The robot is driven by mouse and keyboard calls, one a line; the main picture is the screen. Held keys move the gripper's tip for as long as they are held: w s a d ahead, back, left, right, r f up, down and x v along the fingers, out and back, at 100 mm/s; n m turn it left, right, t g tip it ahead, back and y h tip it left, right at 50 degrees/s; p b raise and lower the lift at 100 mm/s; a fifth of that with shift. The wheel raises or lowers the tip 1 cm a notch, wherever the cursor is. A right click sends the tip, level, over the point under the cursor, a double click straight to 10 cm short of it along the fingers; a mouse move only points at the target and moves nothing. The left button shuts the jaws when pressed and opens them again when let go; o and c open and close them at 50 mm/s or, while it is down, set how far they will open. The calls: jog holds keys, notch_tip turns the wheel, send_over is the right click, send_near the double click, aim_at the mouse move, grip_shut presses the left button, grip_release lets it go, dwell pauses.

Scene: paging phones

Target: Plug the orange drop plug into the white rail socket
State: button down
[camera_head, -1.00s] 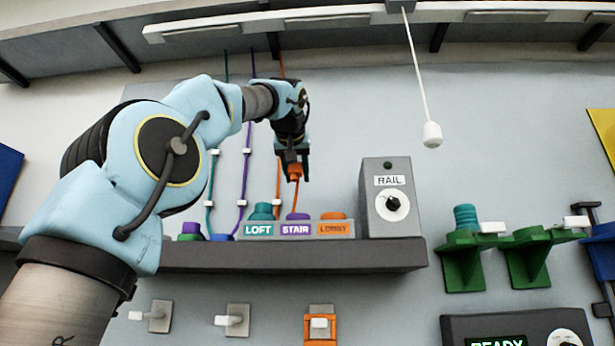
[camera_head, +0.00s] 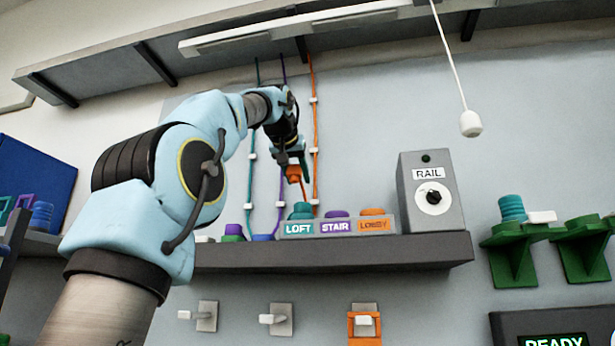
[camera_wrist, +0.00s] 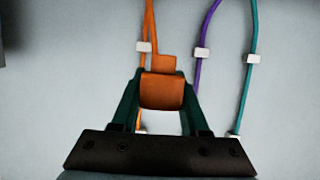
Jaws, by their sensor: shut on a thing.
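My gripper (camera_head: 294,180) is shut on the orange drop plug (camera_head: 293,172) and holds it in the air in front of the wall, above the shelf. In the wrist view the plug (camera_wrist: 162,92) sits between the two green fingers, with its orange cord (camera_wrist: 149,25) running up. A grey box labelled RAIL (camera_head: 431,190) stands on the shelf to the right, with a white round face and a dark knob. A long white rail (camera_head: 290,32) runs along the top. I cannot tell which white part is the rail socket.
A dark shelf (camera_head: 330,254) carries LOFT, STAIR and LOBBY sockets (camera_head: 335,227) below my gripper. Teal and purple cords (camera_head: 281,120) hang close to it. A white pull-cord knob (camera_head: 470,123) hangs at the right. Green brackets (camera_head: 515,250) stick out at the far right.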

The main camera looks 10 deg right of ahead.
jog(key=w+a+p, duration=0.1)
jog(key=w+a, duration=0.4)
jog(key=a, duration=0.5)
jog(key=w+a+p, duration=0.1)
jog(key=w+a, duration=0.3)
jog(key=a, duration=0.7)
jog(key=shift+w, duration=0.4)
dwell(0.3)
